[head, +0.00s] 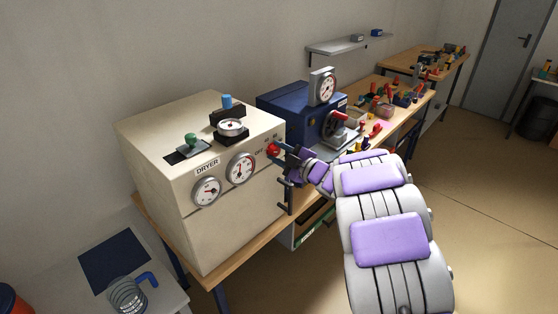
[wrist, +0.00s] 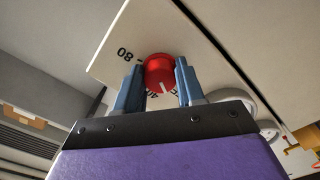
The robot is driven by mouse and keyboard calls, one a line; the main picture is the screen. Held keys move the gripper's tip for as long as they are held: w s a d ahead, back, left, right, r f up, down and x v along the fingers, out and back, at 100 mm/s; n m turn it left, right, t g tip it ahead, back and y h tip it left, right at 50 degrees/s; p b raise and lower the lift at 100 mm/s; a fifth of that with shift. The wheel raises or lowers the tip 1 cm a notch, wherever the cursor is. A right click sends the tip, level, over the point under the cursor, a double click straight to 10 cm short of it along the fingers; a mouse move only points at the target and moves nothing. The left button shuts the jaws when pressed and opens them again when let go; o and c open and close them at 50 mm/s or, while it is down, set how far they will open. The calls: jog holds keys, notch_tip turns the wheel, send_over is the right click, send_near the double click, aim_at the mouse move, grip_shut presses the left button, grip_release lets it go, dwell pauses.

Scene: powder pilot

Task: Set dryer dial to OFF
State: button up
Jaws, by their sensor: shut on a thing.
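The dryer (head: 157,130) is a large cream box labelled DRYER on a wooden bench, with two round gauges on its front. Its red dial (head: 273,149) is at the right end of the front panel. In the wrist view the red dial (wrist: 159,73) has a white pointer line toward the bottom of the picture. A mark "80" shows at its upper left; lettering below it is partly hidden. My gripper (wrist: 157,84) is shut on the dial, with one blue-grey finger on each side. In the head view my gripper (head: 284,153) reaches the dial from the right.
A blue machine (head: 290,105) with a gauge stands right behind the dryer. Several tools and coloured parts lie along the bench beyond it. A green handle (head: 191,140) and a blue-capped fitting (head: 227,103) stand on the dryer's top. Open floor lies to the right.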

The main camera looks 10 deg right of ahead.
jog(key=shift+f+n+b, duration=0.15)
jog(key=shift+n+b, duration=0.7)
jog(key=shift+n, duration=0.35)
jog(key=o, duration=1)
jog(key=p+v, duration=0.3)
jog(key=v, duration=1.4)
jog(key=shift+s+d, duration=0.1)
jog(key=shift+d, duration=0.05)
